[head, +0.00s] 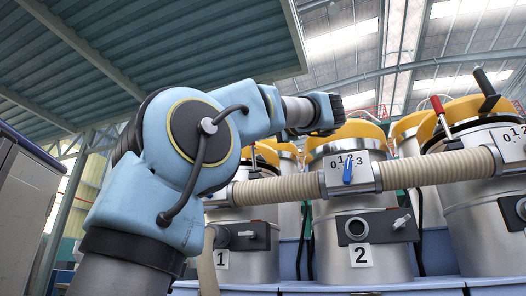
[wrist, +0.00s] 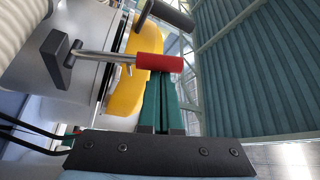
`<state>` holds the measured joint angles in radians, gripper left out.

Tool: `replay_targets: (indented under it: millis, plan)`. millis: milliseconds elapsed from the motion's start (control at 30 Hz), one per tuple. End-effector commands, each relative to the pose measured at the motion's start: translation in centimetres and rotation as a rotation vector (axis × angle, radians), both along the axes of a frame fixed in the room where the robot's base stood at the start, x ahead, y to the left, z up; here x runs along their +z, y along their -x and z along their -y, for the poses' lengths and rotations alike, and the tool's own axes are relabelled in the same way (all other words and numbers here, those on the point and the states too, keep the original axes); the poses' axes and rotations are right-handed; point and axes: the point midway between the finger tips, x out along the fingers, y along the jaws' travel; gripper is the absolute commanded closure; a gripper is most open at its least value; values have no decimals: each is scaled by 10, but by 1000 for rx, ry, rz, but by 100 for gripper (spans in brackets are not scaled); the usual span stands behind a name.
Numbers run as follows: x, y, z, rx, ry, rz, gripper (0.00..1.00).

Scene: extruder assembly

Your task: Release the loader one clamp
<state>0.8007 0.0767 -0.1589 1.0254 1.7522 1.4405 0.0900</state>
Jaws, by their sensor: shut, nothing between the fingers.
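A clamp with a red grip (wrist: 158,62) on a metal lever shows in the wrist view, beside a yellow lid (wrist: 126,85). Its loader's number is not visible there. My gripper (wrist: 163,80) has its green fingers shut and empty, with their tips close to the red grip; I cannot tell whether they touch. In the head view, loader one (head: 238,262), a silver drum with a "1" label, stands partly behind my arm. Its clamp is hidden or too unclear to make out. My fingers are not clear in the head view.
Loader two (head: 330,273) stands in the middle and another loader (head: 470,210) at right has a red-handled clamp (head: 439,108). A ribbed hose (head: 280,190) crosses in front of the drums. A black handle (wrist: 168,14) is close above the red grip in the wrist view.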

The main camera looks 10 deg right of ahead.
Motion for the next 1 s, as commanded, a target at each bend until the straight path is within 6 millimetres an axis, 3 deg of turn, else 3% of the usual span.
replay_targets:
  millis: [33, 600, 900, 1000]
  plan:
    - [-14, 4, -2, 0, 23, 41, 100]
    - [-42, 43, -23, -1, 275, 502, 100]
    - [-62, 55, -29, -2, 271, 494, 100]
    - [-68, 57, -30, 0, 307, 564, 100]
